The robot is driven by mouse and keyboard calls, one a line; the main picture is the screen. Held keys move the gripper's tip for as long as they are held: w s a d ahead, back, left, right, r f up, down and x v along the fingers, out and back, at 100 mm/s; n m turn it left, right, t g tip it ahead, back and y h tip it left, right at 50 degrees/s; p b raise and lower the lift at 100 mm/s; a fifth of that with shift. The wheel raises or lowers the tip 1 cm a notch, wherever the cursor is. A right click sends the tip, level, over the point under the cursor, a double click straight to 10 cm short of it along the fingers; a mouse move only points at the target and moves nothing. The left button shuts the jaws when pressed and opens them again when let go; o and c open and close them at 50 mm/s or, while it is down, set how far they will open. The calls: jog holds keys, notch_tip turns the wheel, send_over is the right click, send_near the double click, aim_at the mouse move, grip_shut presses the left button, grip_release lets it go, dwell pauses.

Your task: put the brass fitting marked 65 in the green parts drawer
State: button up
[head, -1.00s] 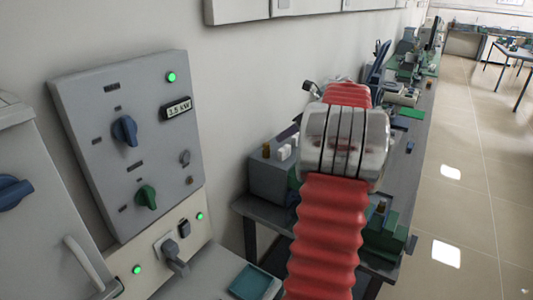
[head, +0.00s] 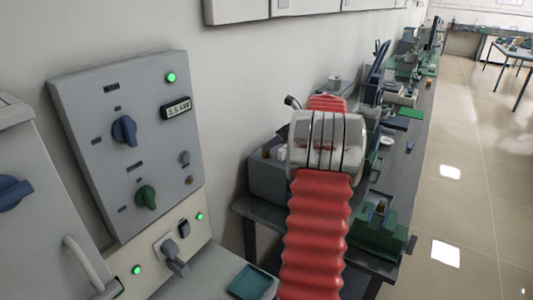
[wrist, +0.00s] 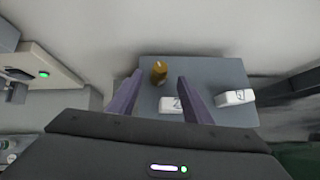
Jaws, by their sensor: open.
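A brass fitting (wrist: 159,72) stands on top of a grey box (wrist: 205,72) in the wrist view; its marking cannot be read. It also shows small in the head view (head: 265,153), on the grey box left of my arm. My gripper (wrist: 160,78) is open, its two purple fingers apart, with the fitting between the fingertips in the picture. I cannot tell how far above it they are. In the head view my arm hides the gripper. A green unit (head: 377,236) right of my arm has another brass-coloured piece (head: 381,207) on it; I cannot tell whether this unit is the green drawer.
White marked blocks lie on the grey box, one (wrist: 170,105) between the fingers and one (wrist: 235,97) to the right. A grey control panel (head: 125,140) stands at the left by the wall. The bench (head: 409,165) runs back with several items.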

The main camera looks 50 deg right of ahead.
jog(key=shift+x, duration=2.6)
jog(key=shift+r, duration=0.1)
grip_shut()
